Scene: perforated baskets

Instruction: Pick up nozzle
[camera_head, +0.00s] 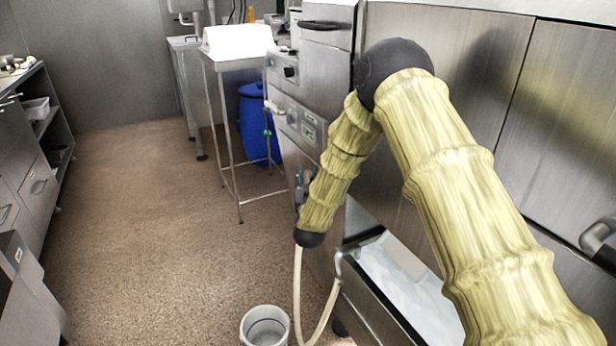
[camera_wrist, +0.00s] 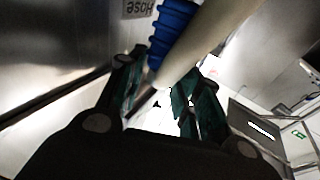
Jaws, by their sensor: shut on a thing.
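The nozzle (camera_wrist: 172,32) has a blue ribbed part and shows at the top of the wrist view. A thick cream-coloured length (camera_wrist: 215,38) runs beside it, slanting down between the fingers. My gripper (camera_wrist: 160,88) has dark green fingers and is shut on the nozzle; the exact contact is partly hidden. In the head view my arm hides most of the gripper. A cream hose (camera_head: 298,290) hangs from below the arm's lower end and loops up to a metal fitting at the open steel basin.
A steel cabinet front with a "Hose" label (camera_wrist: 138,8) is close beside the gripper. A grey bucket (camera_head: 265,327) stands on the floor below. A blue barrel (camera_head: 256,122) and a steel stand (camera_head: 228,140) are behind. The floor at the left is clear.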

